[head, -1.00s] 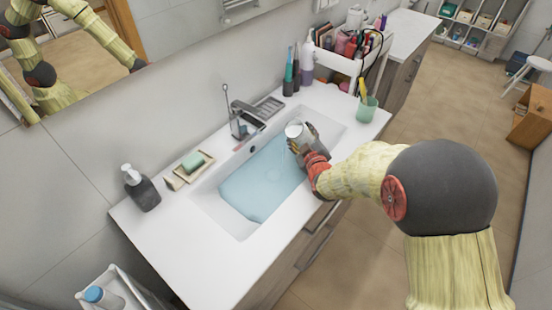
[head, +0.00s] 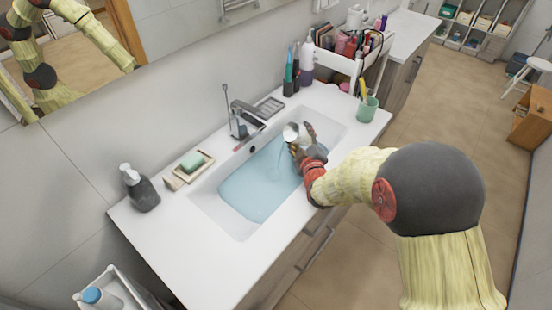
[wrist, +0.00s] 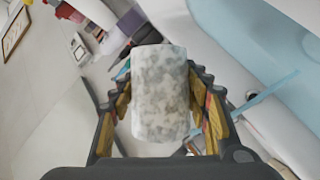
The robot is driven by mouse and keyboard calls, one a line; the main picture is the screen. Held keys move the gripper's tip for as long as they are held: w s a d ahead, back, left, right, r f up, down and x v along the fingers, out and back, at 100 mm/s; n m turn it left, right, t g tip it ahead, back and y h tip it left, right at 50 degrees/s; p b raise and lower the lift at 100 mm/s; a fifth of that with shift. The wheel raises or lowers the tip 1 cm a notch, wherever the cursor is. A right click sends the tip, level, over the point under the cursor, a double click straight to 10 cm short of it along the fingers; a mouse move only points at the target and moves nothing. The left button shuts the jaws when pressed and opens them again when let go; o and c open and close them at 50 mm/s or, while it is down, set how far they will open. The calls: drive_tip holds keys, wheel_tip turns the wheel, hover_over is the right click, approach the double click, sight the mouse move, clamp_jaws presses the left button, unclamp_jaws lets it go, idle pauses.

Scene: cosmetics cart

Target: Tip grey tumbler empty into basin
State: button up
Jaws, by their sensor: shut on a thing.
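The grey tumbler (wrist: 160,95) is a mottled grey-white cylinder between my fingers in the wrist view. In the head view the tumbler (head: 291,131) is tilted over the basin, and its pale mouth faces the camera. My gripper (head: 304,143) is shut on it above the right part of the basin; the gripper also shows in the wrist view (wrist: 163,105). A thin stream seems to fall from the tumbler to the blue water in the basin (head: 215,205). The inside of the tumbler is too small to read.
The tap (head: 240,118) stands behind the basin. A soap dish (head: 190,170) and dark pump bottle (head: 139,188) are on the left counter. A green cup (head: 367,107) and a white cosmetics cart (head: 345,62) are at the right. The front counter is clear.

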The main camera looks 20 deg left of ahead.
sight(292, 124)
drive_tip(key=shift+r+n, duration=0.3)
drive_tip(key=shift+n, duration=0.1)
drive_tip(key=shift+f+n+t+b, duration=0.25)
drive_tip(key=shift+n+t+b, duration=0.2)
drive_tip(key=shift+n+t, duration=0.2)
idle(0.9)
drive_tip(key=shift+r+n+t, duration=0.25)
drive_tip(key=shift+r+n, duration=0.2)
drive_tip(key=shift+n, duration=0.4)
idle(0.4)
drive_tip(key=shift+s+a+r+n+t+b, duration=0.4)
drive_tip(key=shift+s+a+n+b, duration=0.35)
drive_tip(key=shift+b, duration=0.4)
drive_tip(key=shift+s+a+r+n+t+y+b, duration=0.15)
drive_tip(key=shift+r+n+y+b, duration=0.25)
drive_tip(key=shift+n+b, duration=0.6)
drive_tip(key=shift+s+r+n+t+y+b, duration=0.15)
drive_tip(key=shift+r+n+y+b, duration=0.2)
drive_tip(key=shift+n+b, duration=0.6)
